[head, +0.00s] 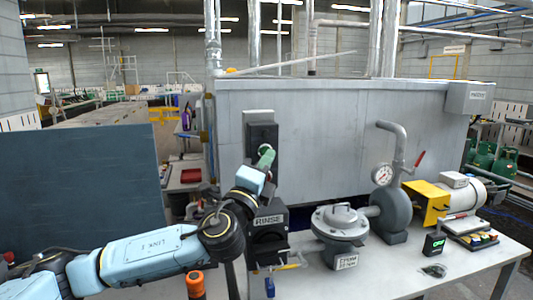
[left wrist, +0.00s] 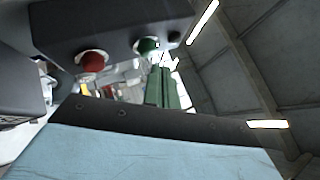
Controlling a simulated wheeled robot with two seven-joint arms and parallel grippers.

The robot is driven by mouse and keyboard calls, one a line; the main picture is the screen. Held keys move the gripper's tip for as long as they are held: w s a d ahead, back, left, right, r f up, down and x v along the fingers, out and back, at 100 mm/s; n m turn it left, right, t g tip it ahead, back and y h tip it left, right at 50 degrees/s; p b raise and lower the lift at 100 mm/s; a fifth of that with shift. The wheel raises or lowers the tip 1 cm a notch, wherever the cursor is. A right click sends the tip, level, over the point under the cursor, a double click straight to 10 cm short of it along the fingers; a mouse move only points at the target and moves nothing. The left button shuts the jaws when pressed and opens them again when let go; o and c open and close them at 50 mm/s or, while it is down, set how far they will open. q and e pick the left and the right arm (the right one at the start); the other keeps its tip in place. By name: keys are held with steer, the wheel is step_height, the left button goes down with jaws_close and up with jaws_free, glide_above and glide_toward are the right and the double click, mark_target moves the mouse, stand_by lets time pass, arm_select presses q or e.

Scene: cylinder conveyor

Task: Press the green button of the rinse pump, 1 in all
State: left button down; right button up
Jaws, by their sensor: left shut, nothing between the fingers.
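A dark control box (head: 262,133) is mounted on the grey tank wall. In the left wrist view its underside and front (left wrist: 110,25) carry a red button (left wrist: 92,60) and a green button (left wrist: 147,45). My left gripper (head: 266,152) is in front of the box, pointing up at it. It is shut with nothing held; its green fingers show in the left wrist view (left wrist: 162,72), with the tips close to the green button. I cannot tell whether they touch it. In the head view the gripper hides the buttons. My right gripper is not in view.
A black box labelled RINSE (head: 268,222) stands below, partly behind my left arm. A dark blue panel (head: 80,195) is at left.

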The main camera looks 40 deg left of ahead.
arm_select(q)
steer(key=shift+w+a, duration=0.1)
steer(key=shift+a, duration=0.05)
steer(key=shift+w+a, duration=0.2)
steer(key=shift+w+a+b, duration=0.3)
steer(key=shift+a+b, duration=0.05)
steer(key=shift+b, duration=0.05)
stand_by(1.2)
steer(key=shift+s, duration=0.1)
steer(key=shift+s+d, duration=0.5)
steer(key=shift+d, duration=0.15)
steer(key=shift+d, duration=0.1)
steer(key=s+d, duration=0.1)
steer(key=s+d+p, duration=0.1)
steer(key=s+d, duration=0.1)
steer(key=shift+s+d, duration=0.15)
steer(key=shift+d, duration=0.15)
stand_by(0.8)
